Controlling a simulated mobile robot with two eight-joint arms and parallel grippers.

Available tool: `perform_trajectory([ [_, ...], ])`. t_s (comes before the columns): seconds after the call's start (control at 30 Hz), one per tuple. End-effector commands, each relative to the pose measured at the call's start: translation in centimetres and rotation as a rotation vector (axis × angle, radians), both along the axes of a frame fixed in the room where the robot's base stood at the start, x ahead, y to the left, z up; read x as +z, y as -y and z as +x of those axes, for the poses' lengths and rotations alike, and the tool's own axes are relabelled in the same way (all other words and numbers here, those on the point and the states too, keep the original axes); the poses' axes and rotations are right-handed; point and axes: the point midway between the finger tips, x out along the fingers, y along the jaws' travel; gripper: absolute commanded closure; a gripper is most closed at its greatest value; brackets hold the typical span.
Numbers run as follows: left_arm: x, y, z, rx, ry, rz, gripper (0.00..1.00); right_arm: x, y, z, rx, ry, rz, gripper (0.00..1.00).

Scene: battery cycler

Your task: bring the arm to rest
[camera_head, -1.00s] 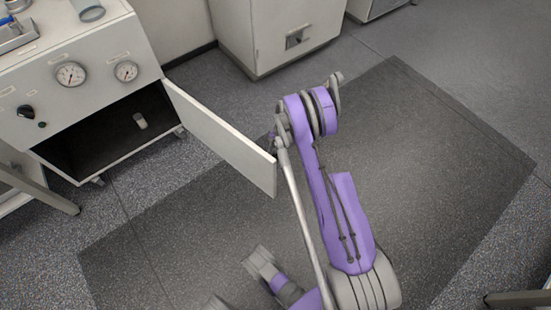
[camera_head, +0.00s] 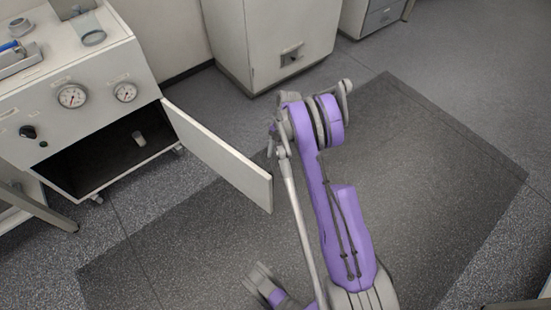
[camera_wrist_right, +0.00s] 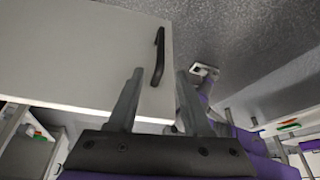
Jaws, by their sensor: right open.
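My right arm comes up from the lower right in the head view, with its purple elbow raised over the floor. My right gripper (camera_head: 271,148) is small there, beyond the free edge of the open cabinet door (camera_head: 222,157), and partly hidden by it. In the right wrist view the gripper (camera_wrist_right: 157,95) is open, with nothing between its fingers. The pale door (camera_wrist_right: 80,50) and its black handle (camera_wrist_right: 158,57) lie ahead of the fingers. The handle appears clear of both fingertips.
The cabinet (camera_head: 105,55) with dial gauges stands at the left. Its lower compartment is open, with a small pale cylinder (camera_head: 138,139) inside. Another white cabinet (camera_head: 262,40) stands at the back. The dark floor mat (camera_head: 440,160) to the right is clear.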

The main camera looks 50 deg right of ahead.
Motion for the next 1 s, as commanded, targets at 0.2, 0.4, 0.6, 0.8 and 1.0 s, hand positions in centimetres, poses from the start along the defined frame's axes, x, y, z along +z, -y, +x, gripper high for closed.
perform_trajectory([
  [0.2,0.0,0.0,0.0,0.0,0.0,0.0,0.5,0.0,0.0,0.0,0.0,0.0,0.0,0.5],
  [0.4,0.0,0.0,0.0,0.0,0.0,0.0,0.5,0.0,0.0,0.0,0.0,0.0,0.0,0.5],
  [0.6,0.0,0.0,0.0,0.0,0.0,0.0,0.5,0.5,-0.5,0.2,-0.016,-0.006,-0.008,0.5],
  [0.8,0.0,0.0,0.0,0.0,0.0,0.0,0.5,5.1,-4.8,1.3,-0.194,-0.058,-0.09,0.5],
  [1.0,0.0,0.0,0.0,0.0,0.0,0.0,0.5,11.2,-11.5,1.0,-0.497,-0.096,-0.202,0.5],
])
